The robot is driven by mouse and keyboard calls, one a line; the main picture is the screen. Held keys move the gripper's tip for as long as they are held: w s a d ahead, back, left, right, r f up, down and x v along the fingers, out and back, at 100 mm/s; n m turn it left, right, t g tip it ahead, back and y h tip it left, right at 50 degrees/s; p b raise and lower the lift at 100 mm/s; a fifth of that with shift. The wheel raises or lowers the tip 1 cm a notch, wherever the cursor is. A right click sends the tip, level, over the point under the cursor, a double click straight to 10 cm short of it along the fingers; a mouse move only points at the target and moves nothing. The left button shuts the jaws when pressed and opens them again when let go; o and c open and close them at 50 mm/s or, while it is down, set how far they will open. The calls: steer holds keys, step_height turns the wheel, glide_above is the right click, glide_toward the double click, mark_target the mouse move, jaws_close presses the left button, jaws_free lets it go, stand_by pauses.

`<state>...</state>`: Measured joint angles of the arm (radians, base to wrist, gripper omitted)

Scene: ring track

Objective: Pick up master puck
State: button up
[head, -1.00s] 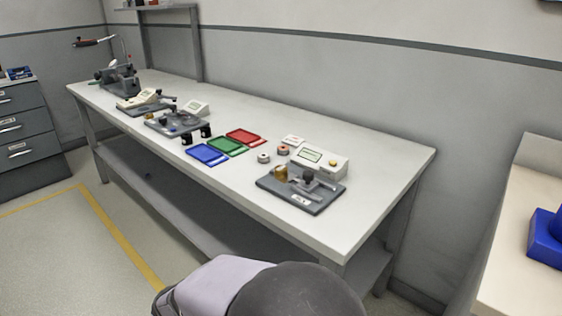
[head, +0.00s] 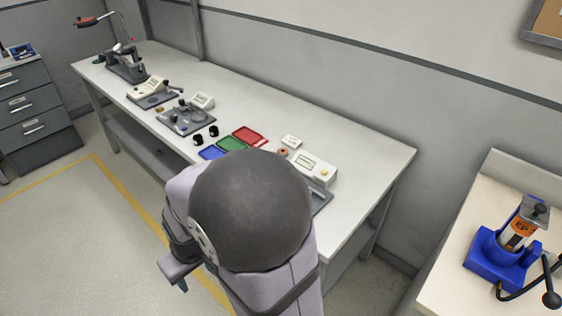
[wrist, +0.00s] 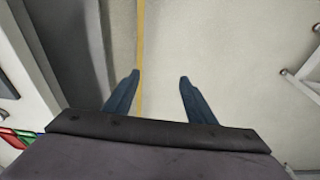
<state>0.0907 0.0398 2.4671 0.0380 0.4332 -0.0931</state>
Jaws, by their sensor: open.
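My gripper (wrist: 160,76) is open and empty in the wrist view, its two dark blue fingers apart over the floor in front of the bench. No puck shows between or near the fingers. In the head view, a small round reddish-brown piece (head: 283,152) sits on the bench beside the white display box (head: 312,168). I cannot tell whether it is the master puck. My arm hides the bench area in front of the box, including most of the grey plate (head: 321,198).
Red (head: 249,135), green (head: 231,144) and blue (head: 210,152) trays lie on the bench (head: 370,155). Several fixtures stand further left, including one on a grey plate (head: 186,118). A side table at right holds a blue press (head: 497,258). Open floor lies below the gripper.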

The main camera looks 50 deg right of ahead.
steer(key=w+d+r+m+p, duration=0.1)
steer(key=w+d+r+p, duration=0.2)
steer(key=d, duration=0.4)
steer(key=w+d+r+p, duration=0.1)
steer(key=w+d+r, duration=0.2)
steer(key=w+d, duration=0.3)
steer(key=s+d+m+t+h, duration=0.1)
steer(key=s+d, duration=0.1)
steer(key=d, duration=1.1)
steer(key=s+d+m+t, duration=0.1)
steer(key=s+d, duration=0.1)
steer(key=d, duration=1.1)
steer(key=shift+p+x, duration=1.35)
steer(key=shift+x, duration=2.3)
steer(key=shift+w+d+r, duration=0.1)
steer(key=shift+d, duration=0.05)
jaws_close()
